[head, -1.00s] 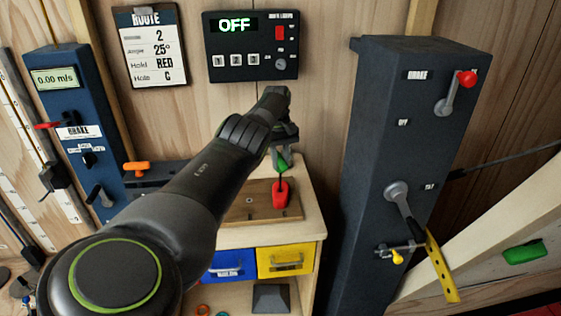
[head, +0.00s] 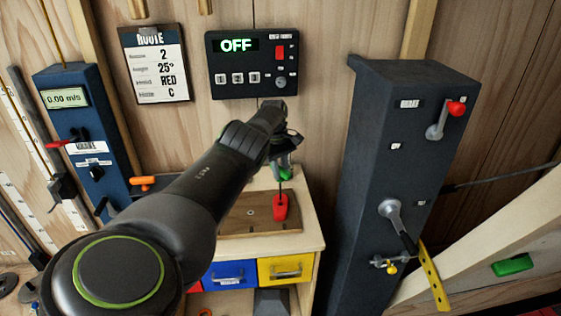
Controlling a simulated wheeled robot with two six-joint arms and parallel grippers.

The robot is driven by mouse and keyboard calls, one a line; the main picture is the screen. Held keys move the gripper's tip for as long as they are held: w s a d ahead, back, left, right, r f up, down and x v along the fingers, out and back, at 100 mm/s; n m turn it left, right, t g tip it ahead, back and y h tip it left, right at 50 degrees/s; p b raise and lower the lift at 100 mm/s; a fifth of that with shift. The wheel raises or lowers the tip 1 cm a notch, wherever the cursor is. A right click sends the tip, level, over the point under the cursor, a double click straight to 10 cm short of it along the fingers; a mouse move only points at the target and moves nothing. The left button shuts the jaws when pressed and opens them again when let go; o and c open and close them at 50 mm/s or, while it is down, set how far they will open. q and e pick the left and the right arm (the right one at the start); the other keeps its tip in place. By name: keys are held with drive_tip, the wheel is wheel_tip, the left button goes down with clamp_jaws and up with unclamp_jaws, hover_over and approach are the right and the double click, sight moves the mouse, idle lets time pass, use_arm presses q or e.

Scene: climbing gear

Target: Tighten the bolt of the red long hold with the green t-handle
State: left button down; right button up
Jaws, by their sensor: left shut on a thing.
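The red long hold (head: 281,208) sits on a brown wooden board (head: 236,222) on top of the small cabinet. The green t-handle (head: 286,175) stands upright above the hold, its thin dark shaft running down to the hold's top. The bolt itself is too small to see, and I cannot tell whether the tip is seated in it. My left gripper (head: 284,163) is shut on the green t-handle, above the hold; my own arm hides part of it. My right gripper is not in view.
An orange-handled tool (head: 142,182) lies at the left behind my arm. A blue drawer (head: 232,274) and a yellow drawer (head: 286,269) are below the cabinet top. A dark post with levers (head: 385,150) stands to the right. A control box reading OFF (head: 252,63) hangs behind.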

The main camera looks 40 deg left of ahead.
use_arm(q)
drive_tip(key=n+p, duration=0.4)
drive_tip(key=n, duration=0.1)
drive_tip(key=shift+d+r+t, duration=0.1)
drive_tip(key=shift+r+t, duration=0.2)
drive_tip(key=shift+t, duration=0.1)
drive_tip(key=shift+f+n+p, duration=0.2)
drive_tip(key=shift+n+p, duration=0.35)
drive_tip(key=shift+n, duration=0.25)
drive_tip(key=shift+f, duration=0.15)
